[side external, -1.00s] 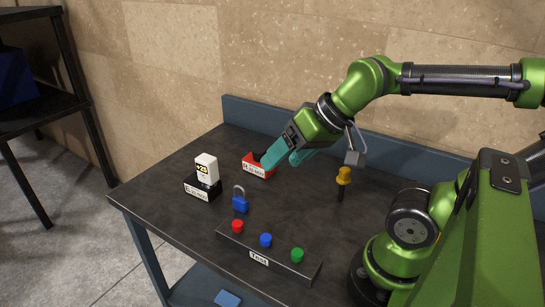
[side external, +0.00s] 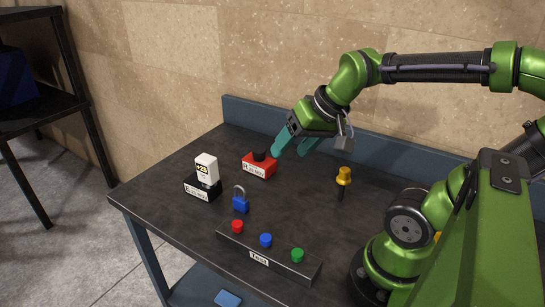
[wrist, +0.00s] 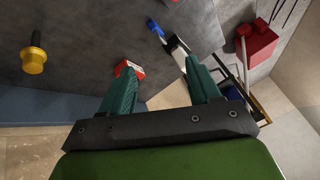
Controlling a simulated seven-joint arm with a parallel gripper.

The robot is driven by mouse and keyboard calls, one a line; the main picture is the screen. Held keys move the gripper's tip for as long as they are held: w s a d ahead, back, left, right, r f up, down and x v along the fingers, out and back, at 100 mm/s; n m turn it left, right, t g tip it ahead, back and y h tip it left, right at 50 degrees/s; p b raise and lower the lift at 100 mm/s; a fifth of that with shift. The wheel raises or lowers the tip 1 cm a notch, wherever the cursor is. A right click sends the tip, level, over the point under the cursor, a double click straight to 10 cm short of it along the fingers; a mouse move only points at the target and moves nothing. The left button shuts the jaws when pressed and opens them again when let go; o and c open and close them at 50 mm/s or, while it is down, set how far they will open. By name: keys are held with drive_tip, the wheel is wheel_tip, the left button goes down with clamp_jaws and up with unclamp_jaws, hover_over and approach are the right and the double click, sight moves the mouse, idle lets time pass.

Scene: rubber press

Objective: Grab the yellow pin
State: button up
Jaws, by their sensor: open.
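The yellow pin (side external: 343,176) stands upright on the dark table, right of my gripper in the side view. It has a yellow head and a dark lower shaft. In the wrist view the yellow pin (wrist: 34,60) is at the far left, well to the side of the fingers. My gripper (side external: 292,148) has teal fingers, spread apart with nothing between them. It hangs above the table near the red block (side external: 259,165). In the wrist view my gripper (wrist: 155,80) is also open, with the red block beyond its left fingertip.
A blue padlock (side external: 240,200) and a black block with a white piece (side external: 206,169) stand at the left. A button box (side external: 268,250) lies in front. Bare table surrounds the pin.

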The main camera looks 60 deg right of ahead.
drive_tip(key=d+f+m+g+h, duration=0.1)
drive_tip(key=d+g, duration=0.2)
drive_tip(key=d, duration=0.8)
drive_tip(key=n+g, duration=0.3)
hover_over(345, 169)
drive_tip(key=f, duration=1.1)
drive_tip(key=shift+w, duration=0.2)
drive_tip(key=f, duration=0.5)
drive_tip(key=shift+s+f, duration=0.2)
drive_tip(key=shift+s, duration=0.05)
